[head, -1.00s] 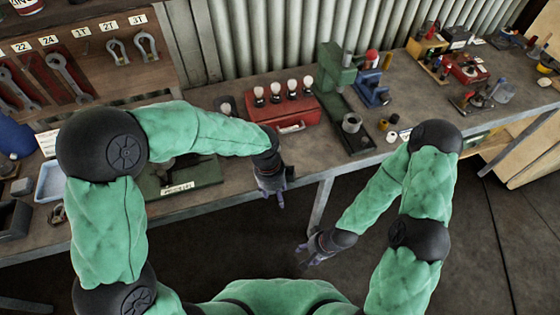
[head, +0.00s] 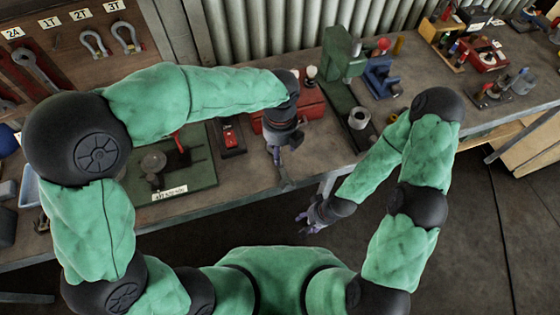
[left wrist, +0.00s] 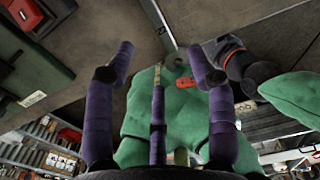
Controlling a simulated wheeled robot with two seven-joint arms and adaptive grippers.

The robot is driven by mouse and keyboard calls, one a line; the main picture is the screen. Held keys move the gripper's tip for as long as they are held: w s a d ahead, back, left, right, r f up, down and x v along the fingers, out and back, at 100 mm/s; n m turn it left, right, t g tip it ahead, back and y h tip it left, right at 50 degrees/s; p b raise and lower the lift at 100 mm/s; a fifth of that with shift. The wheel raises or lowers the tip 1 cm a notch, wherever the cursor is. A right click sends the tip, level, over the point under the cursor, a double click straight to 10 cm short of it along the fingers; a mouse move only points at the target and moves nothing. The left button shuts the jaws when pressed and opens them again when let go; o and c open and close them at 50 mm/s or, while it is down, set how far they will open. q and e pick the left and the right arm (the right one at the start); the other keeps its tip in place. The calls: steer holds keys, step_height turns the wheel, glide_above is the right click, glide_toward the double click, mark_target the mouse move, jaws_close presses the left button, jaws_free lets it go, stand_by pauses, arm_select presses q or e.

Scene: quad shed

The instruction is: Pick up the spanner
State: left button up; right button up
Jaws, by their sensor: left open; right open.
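My right gripper (head: 303,221) is open and empty, low in front of the bench edge.
A green base with a label (head: 190,165) stands left of the left gripper. A red toolbox (head: 312,108) is just behind it, partly hidden. A pot (head: 359,118) and a green machine (head: 343,55) stand farther right.

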arm_select(q)
steer(key=f, duration=0.3)
steer(key=shift+w+f+b, duration=0.2)
steer(key=shift+f+b, duration=0.15)
steer(key=shift+b, duration=0.05)
steer(key=f, duration=0.1)
steer(key=f+b, duration=0.1)
steer(key=f, duration=0.1)
steer(key=f+b, duration=0.1)
steer(key=shift+w+a+f, duration=0.2)
steer(key=shift+w+a, duration=0.1)
steer(key=shift+f, duration=0.35)
jaws_close()
